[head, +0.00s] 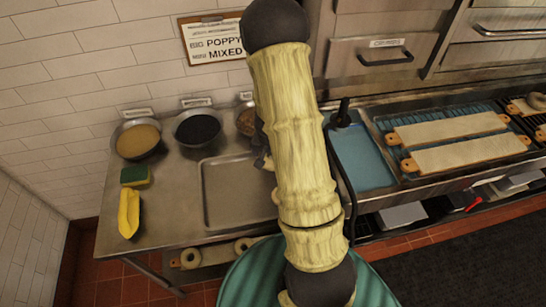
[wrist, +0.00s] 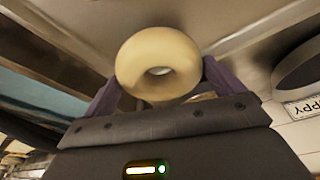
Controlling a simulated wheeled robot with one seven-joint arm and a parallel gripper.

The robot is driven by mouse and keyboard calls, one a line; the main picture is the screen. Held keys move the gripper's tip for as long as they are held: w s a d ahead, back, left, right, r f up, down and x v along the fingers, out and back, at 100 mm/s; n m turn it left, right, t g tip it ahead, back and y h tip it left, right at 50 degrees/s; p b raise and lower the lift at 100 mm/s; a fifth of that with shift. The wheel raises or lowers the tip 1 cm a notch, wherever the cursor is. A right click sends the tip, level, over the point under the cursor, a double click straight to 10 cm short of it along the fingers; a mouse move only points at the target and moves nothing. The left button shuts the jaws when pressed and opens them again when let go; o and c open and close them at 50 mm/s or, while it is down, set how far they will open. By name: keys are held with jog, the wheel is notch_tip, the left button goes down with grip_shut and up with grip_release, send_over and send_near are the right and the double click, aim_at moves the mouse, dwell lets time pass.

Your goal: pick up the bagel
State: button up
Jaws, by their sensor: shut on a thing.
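A pale, plain bagel (wrist: 158,66) sits between the two purple fingers of my gripper (wrist: 160,82) in the wrist view. The fingers are shut on it from its left and right sides, and its hole faces the camera. A small pale edge shows just behind its lower right; I cannot tell what it is. In the head view my arm covers most of my gripper, and only a dark part of it shows beside the arm, above the tray's right side. The held bagel is hidden there.
A metal tray (head: 225,212) lies on the steel counter (head: 160,222). Behind it are bowls of pale seeds (head: 138,140), black seeds (head: 197,127) and a mix (head: 245,122). A sponge (head: 136,175) and yellow object (head: 129,212) lie left. Long boards (head: 470,154) lie right.

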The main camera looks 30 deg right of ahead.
notch_tip(320, 180, up, 6)
jog(key=shift+f+p, duration=0.25)
jog(key=shift+p, duration=0.85)
jog(key=w+a+f+n, duration=0.2)
jog(key=a, duration=0.2)
jog(key=w+a+f+n+y, duration=0.1)
jog(key=w+a+f+n, duration=0.1)
jog(key=a, duration=0.3)
jog(key=w+a+f+n+y, duration=0.1)
jog(key=w+a+f+n, duration=0.1)
jog(key=a+n, duration=0.1)
jog(key=shift+w+a+n+t, duration=0.2)
jog(key=shift+a+n+t, duration=0.2)
jog(key=shift+a, duration=0.35)
jog(key=shift+d, duration=0.15)
